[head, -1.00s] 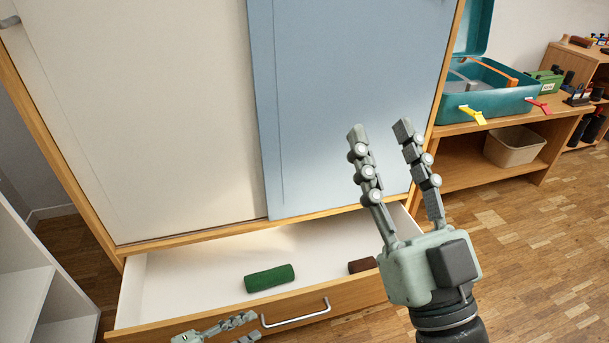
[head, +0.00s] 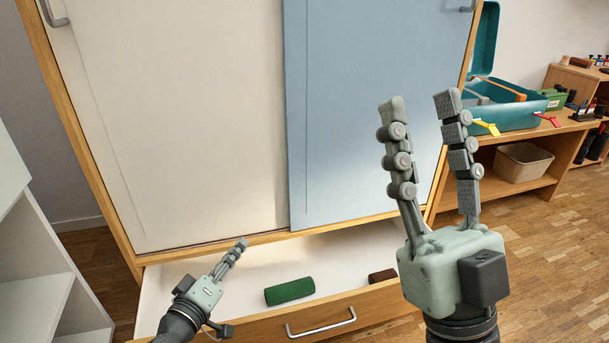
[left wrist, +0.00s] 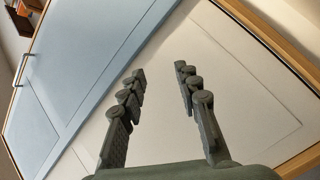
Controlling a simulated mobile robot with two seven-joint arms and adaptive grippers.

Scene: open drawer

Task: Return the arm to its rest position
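My left gripper (head: 240,246) is over the left part of the open drawer (head: 255,330) in the head view. Its fingers overlap there, but in the left wrist view the left gripper (left wrist: 160,72) has its fingers apart with nothing between them. My right gripper (head: 420,101) points upward in front of the blue door (head: 345,110). Its fingers are apart and empty. The drawer has a metal handle (head: 322,325) and stands pulled out below the cabinet.
A green cylinder (head: 289,291) and a brown block (head: 383,276) lie in the drawer. A white shelf unit (head: 45,285) stands at the left. A teal case (head: 510,112) sits on a wooden shelf at the right, above a beige bin (head: 524,165). Wooden floor shows at the right.

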